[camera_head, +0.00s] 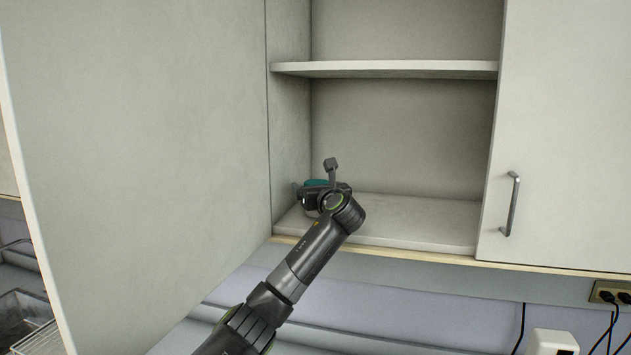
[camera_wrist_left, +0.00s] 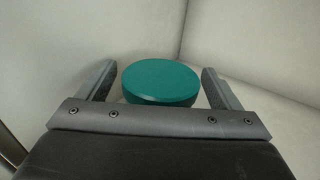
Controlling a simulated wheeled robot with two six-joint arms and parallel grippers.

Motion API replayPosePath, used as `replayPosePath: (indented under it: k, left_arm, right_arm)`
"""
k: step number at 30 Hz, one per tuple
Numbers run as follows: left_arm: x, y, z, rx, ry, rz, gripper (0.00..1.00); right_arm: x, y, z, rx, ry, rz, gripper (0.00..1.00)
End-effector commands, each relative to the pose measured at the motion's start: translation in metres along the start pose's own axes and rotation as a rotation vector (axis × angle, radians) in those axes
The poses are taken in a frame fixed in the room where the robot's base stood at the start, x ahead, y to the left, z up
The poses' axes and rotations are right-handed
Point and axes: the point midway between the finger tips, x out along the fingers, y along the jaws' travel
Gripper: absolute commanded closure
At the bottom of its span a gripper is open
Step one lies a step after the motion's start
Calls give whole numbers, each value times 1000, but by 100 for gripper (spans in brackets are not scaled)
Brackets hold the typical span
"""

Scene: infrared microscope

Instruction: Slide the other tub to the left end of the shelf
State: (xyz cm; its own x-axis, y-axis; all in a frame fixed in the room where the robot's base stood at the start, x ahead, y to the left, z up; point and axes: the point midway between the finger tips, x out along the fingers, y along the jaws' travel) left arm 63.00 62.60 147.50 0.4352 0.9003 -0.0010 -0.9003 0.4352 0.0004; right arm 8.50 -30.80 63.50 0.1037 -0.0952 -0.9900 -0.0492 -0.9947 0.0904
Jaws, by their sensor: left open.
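A tub with a round teal lid (camera_wrist_left: 160,80) stands at the left end of the cabinet's lower shelf (camera_head: 425,222). In the head view only a sliver of its teal lid (camera_head: 316,183) shows behind my gripper. My left gripper (camera_head: 312,190) reaches into the cabinet at that end. In the left wrist view its two fingers (camera_wrist_left: 160,85) are apart, one on each side of the tub, with gaps visible. The tub's lower part is hidden by the gripper body. No second tub is visible. My right gripper is not in view.
The cabinet's left side wall (camera_head: 290,130) is close beside the tub and gripper. An upper shelf (camera_head: 390,69) runs above. The open left door (camera_head: 140,150) and the right door with a handle (camera_head: 511,204) flank the opening. The lower shelf's middle and right are bare.

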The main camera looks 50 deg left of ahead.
Motion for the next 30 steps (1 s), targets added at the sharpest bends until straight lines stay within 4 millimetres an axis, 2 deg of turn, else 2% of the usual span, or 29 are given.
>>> replayPosePath:
  k: [5,13,25,30]
  left_arm:
    - [7,0,0,-1,0,0,14]
    - [8,0,0,-1,0,0,14]
    - [7,0,0,-1,-1,-1,64]
    - [8,0,0,-1,-1,-1,64]
  right_arm:
    - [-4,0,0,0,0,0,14]
    - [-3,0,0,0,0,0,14]
    - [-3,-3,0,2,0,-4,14]
    - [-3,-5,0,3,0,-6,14]
